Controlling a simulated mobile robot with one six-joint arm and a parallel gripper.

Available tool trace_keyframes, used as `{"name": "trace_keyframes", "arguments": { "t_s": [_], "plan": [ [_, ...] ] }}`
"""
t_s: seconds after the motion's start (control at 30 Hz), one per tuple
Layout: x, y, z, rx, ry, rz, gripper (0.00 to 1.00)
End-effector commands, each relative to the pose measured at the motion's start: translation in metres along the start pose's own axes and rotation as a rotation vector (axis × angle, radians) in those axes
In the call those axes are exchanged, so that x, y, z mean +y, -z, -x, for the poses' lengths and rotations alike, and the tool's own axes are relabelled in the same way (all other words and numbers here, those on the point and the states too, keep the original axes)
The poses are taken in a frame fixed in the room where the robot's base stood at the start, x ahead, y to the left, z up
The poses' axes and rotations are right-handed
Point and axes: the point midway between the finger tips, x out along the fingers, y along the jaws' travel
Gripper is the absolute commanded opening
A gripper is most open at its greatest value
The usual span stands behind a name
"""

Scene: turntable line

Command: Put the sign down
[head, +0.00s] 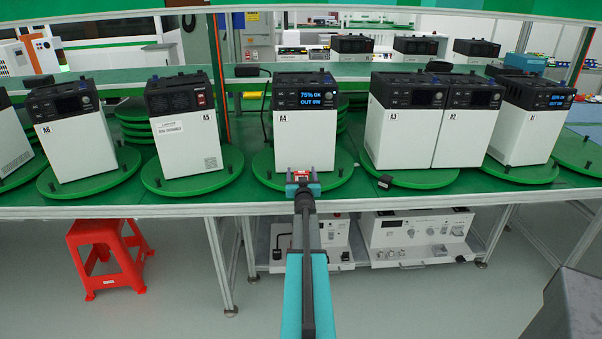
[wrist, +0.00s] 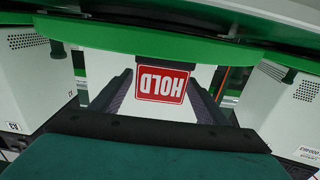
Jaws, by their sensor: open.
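The sign is a small red plate with a white border reading HOLD, upside down in the wrist view (wrist: 162,81). In the head view it is a small red and white patch (head: 301,174) at the front of the turntable under unit A4. My gripper (head: 302,182) is open, with one finger on each side of the sign. In the wrist view there are gaps between the sign and both fingers (wrist: 161,88). Unit A4 (head: 303,132) is a white box with a black top and a lit display, standing behind the sign. The sign's lower edge contact is hard to make out.
Units A5 (head: 184,135) and A3 (head: 390,135) stand on green turntables to either side. A black adapter (head: 385,182) lies at the table's front edge. A red stool (head: 105,255) stands on the floor at left. Two white instruments sit on the lower shelf (head: 415,238).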

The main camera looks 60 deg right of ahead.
Motion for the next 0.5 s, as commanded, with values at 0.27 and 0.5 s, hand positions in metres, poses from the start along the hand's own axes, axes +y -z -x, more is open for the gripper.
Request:
{"name": "trace_keyframes", "arguments": {
  "t_s": [0.27, 0.5],
  "plan": [
    [0.000, -0.001, 0.027, 0.000, 0.000, 0.001, 0.68],
    [0.000, -0.001, 0.048, 0.000, 0.000, 0.001, 0.68]
  ]
}}
